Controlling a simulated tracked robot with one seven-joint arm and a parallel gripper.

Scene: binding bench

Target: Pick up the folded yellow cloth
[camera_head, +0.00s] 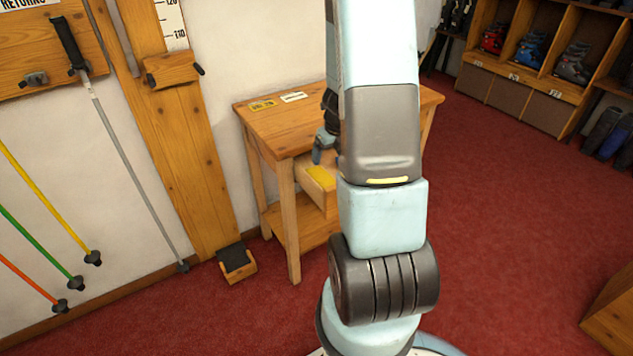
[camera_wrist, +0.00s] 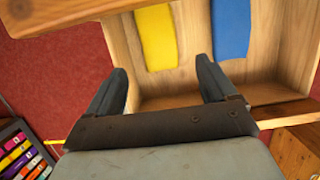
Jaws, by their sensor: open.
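The folded yellow cloth (camera_wrist: 157,37) lies in an open wooden drawer (camera_wrist: 200,75) in the wrist view. In the head view the yellow cloth (camera_head: 321,177) shows in the drawer pulled out from the small wooden bench (camera_head: 283,130). My gripper (camera_wrist: 162,78) is open and empty, its two fingers apart at the near side of the drawer. The cloth lies beyond the fingertips in the wrist picture, roughly between them. In the head view my arm hides part of the bench and drawer, and only part of my gripper (camera_head: 322,150) shows.
A blue folded cloth (camera_wrist: 231,28) lies in the drawer, right of the yellow one. Yellow labels (camera_head: 262,105) and a white card (camera_head: 293,97) lie on the bench top. Ski poles (camera_head: 135,170) hang on the left wall. Red carpet (camera_head: 500,200) is clear at right.

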